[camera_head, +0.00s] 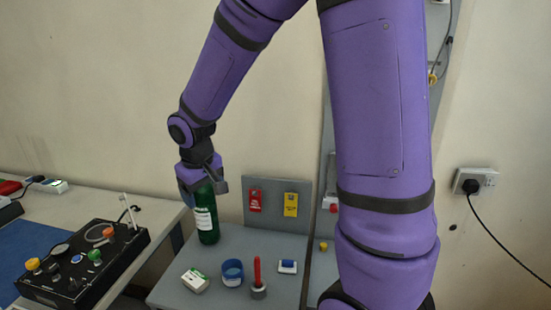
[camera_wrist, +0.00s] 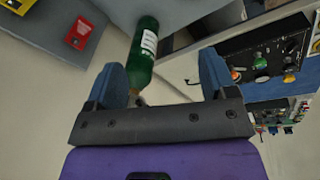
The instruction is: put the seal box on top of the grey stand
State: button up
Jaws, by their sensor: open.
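A small white box with a green mark (camera_head: 195,281), which looks like the seal box, lies at the front left of the grey bench top (camera_head: 230,246). Which thing is the grey stand I cannot tell for sure; a small grey round base (camera_head: 258,291) holds an upright red rod. My gripper (camera_head: 203,188) is open at the top of a green bottle (camera_head: 207,222), above and behind the white box. In the wrist view my open fingers (camera_wrist: 162,78) have the bottle's neck (camera_wrist: 139,92) between them, nearer the left finger. The white box is not visible there.
A blue round container (camera_head: 232,273) and a blue-white box (camera_head: 287,267) stand on the bench top. A grey upright panel (camera_head: 273,203) carries red (camera_head: 256,200) and yellow tags (camera_head: 291,204). A black control box (camera_head: 85,262) sits on the left table.

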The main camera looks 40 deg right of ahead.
jog(key=s+d+r+t, duration=0.1)
jog(key=s+r, duration=0.7)
jog(key=s, duration=0.3)
jog(key=s+d+r+m+t+y, duration=0.1)
jog(key=s+r+t, duration=0.1)
jog(key=s+r, duration=0.5)
jog(key=s, duration=0.5)
jog(key=shift+s+d+r+m, duration=0.15)
jog(key=shift+s+r+m, duration=0.05)
jog(key=shift+r+m, duration=0.15)
